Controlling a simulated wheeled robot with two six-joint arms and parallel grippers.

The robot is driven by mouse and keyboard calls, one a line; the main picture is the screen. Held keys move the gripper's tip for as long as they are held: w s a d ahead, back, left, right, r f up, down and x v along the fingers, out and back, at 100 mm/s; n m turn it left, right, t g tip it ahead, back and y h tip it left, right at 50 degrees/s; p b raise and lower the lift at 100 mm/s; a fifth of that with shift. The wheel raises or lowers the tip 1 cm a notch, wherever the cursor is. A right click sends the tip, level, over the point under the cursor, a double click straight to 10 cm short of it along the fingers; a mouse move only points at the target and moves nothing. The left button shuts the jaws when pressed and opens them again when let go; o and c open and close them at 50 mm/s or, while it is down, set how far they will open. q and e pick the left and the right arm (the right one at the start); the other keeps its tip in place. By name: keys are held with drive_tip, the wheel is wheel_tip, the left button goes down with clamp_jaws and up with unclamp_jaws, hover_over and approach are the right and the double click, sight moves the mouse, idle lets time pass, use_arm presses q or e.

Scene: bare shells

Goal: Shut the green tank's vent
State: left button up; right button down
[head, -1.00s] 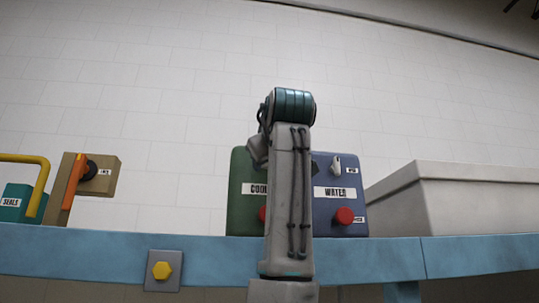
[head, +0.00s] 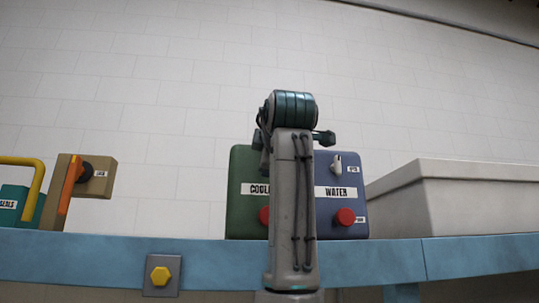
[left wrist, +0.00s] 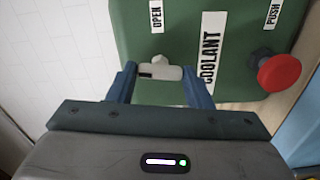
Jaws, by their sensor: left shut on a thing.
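The green tank (head: 241,210), marked COOLANT, stands on the blue bench, partly hidden behind my arm in the head view. In the left wrist view the green tank (left wrist: 195,35) fills the upper right. Its small pale vent lever (left wrist: 168,72) lies across the picture, with the OPEN label (left wrist: 156,17) above it. My left gripper (left wrist: 159,73) is shut on the vent lever, one blue finger at each end. A red push knob (left wrist: 279,72) stands out from the tank at right. In the head view my arm hides the lever and fingers. My right gripper is not in view.
A blue WATER tank (head: 345,212) with its own pale lever (head: 337,163) and red knob (head: 345,216) stands close at right. A pale bin (head: 470,195) is further right. An orange-handled box (head: 95,178) and a teal SEALS box (head: 20,205) stand left on the blue bench (head: 110,260).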

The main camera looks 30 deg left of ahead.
use_arm(q)
drive_tip(key=shift+f+n, duration=0.1)
drive_tip(key=shift+n, duration=0.8)
drive_tip(key=o, duration=1)
drive_tip(key=shift+s, duration=0.15)
drive_tip(key=b+v, duration=0.4)
drive_tip(key=v, duration=0.6)
drive_tip(key=shift+s+d+b, duration=0.25)
drive_tip(key=shift+b, duration=0.05)
